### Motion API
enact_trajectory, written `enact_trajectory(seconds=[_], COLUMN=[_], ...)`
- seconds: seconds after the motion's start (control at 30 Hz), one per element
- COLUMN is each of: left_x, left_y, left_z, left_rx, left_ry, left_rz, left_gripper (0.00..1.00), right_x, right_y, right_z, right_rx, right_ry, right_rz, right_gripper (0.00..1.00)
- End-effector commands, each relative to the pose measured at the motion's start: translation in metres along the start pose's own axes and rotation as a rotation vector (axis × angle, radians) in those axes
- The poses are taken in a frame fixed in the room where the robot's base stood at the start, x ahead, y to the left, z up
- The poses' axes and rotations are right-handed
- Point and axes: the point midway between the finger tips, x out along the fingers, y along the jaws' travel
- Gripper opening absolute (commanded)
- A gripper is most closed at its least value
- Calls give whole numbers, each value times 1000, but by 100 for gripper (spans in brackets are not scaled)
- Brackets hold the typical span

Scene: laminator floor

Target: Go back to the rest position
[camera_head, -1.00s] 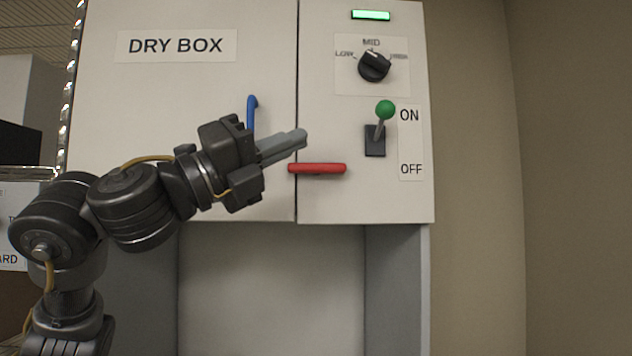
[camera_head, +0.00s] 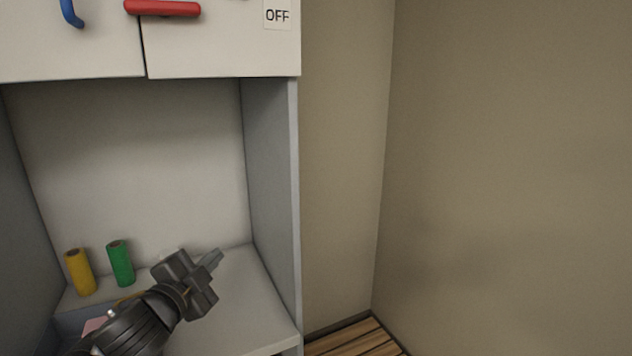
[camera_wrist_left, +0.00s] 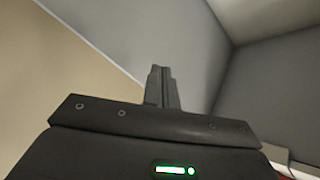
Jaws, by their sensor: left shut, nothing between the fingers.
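My left gripper (camera_head: 212,260) is low in the head view, in front of the open bay under the cabinet. Its fingers are together and empty, pointing up and to the right. In the left wrist view the closed fingers (camera_wrist_left: 162,86) show against plain walls, with nothing between them. My right gripper is not in view.
The cabinet (camera_head: 220,50) has a blue handle (camera_head: 71,13) and a red handle (camera_head: 163,8) at the top. A yellow roll (camera_head: 80,272) and a green roll (camera_head: 121,264) stand on the bay's shelf (camera_head: 245,300). Bare wall (camera_head: 500,170) fills the right.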

Motion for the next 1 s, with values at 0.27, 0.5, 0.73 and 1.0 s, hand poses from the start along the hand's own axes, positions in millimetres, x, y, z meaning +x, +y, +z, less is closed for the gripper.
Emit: enact_trajectory(seconds=[0.27,0.5,0.73,1.0], left_x=[-94,-204,-288,-313], left_y=[180,278,328,386], left_z=[114,158,170,199], left_rx=[-454,-702,-843,-893], left_ry=[-457,-813,-1058,-1187], left_rz=[265,417,501,547], left_gripper=[0,0,0,0], right_x=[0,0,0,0], right_y=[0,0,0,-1], right_z=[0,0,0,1], right_rx=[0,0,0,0], right_ry=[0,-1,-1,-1], right_rz=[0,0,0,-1], right_gripper=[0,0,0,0])
